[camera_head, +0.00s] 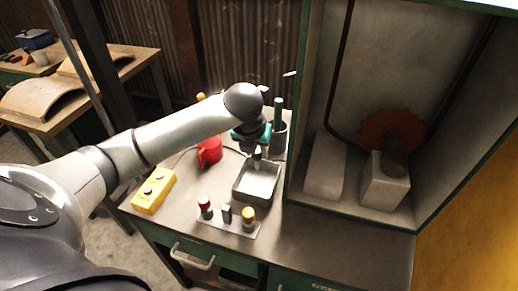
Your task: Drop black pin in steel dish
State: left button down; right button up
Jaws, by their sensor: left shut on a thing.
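The steel dish (240,192) is a square, dark-walled tray with a pale inside, standing on the workbench. My left gripper (257,150) is above the back part of the dish, pointing down. It is shut on a small dark piece, which looks like the black pin (257,156); the fingers partly hide it. The pin appears just above the dish floor, but the exact gap is hard to tell. My right gripper is out of view.
In front of the dish, a plate (215,223) holds a red-topped piece (205,202), a short dark piece (226,213) and a yellow-topped piece (248,215). A green-framed cabinet (297,130) rises right.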

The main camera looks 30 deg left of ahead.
aim_at(257, 165)
pick_arm(q)
jog(key=shift+f+b, duration=0.45)
jog(key=shift+f, duration=0.3)
jog(key=shift+f+b, duration=1.35)
jog(key=shift+f, duration=0.45)
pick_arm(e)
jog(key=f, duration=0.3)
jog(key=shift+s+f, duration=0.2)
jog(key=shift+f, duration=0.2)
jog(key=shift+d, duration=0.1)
pick_arm(q)
jog(key=shift+c, duration=2.3)
grip_release()
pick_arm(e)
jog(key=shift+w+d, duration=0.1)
pick_arm(q)
jog(key=p+v, duration=0.2)
jog(key=v, duration=1.3)
jog(key=shift+r+p, duration=0.15)
jog(key=shift+p, duration=0.25)
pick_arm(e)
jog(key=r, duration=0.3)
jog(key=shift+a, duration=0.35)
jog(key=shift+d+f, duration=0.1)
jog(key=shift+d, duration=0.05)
pick_arm(q)
jog(key=shift+s, duration=0.15)
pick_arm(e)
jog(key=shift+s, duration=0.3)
